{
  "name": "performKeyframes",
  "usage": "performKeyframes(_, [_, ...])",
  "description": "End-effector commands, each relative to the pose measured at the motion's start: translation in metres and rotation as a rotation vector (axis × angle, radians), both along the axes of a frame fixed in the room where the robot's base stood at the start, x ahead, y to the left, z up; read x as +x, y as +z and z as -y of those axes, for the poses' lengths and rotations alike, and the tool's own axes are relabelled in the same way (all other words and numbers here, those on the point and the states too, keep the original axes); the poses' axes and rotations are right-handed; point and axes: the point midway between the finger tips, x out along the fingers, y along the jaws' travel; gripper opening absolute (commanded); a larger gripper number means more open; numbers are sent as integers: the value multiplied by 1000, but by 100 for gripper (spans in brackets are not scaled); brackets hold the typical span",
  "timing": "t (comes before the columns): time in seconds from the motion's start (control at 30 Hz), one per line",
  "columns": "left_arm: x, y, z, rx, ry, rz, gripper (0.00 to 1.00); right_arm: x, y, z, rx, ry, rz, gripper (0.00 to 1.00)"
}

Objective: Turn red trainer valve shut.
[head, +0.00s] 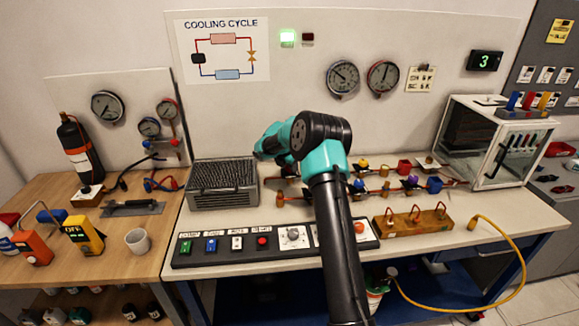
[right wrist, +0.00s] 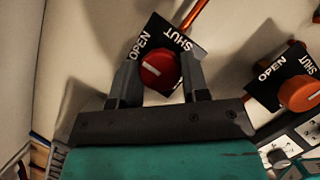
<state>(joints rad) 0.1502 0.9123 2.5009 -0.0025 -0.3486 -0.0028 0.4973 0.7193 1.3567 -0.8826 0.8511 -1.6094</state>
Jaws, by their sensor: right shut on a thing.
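The red trainer valve knob (right wrist: 163,70) sits on a black plate (right wrist: 160,34) marked OPEN at the left and SHUT at the upper right. Its white line points left and slightly up, below the word OPEN. My right gripper (right wrist: 159,65) has one finger on each side of the knob and is shut on it. In the head view my right arm rises through the middle, and its teal wrist end (head: 270,143) bends left over the bench. The red valve is hidden behind my arm there. My left gripper is not in view.
An orange valve knob (right wrist: 299,93) with its own OPEN/SHUT plate stands right of the red one. A grey finned unit (head: 222,187) is left of my wrist, a button panel (head: 215,258) in front. Coloured valves and copper pipes (head: 385,190) lie to the right.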

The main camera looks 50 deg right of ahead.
Motion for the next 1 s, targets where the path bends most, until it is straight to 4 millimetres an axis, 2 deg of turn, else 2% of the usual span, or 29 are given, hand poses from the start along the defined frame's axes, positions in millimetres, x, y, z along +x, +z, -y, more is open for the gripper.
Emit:
performKeyframes(0.37, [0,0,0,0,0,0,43,1,0,0,0,-155,-1,18])
performKeyframes(1.0, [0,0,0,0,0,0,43,3,0,1,-1,-734,0,18])
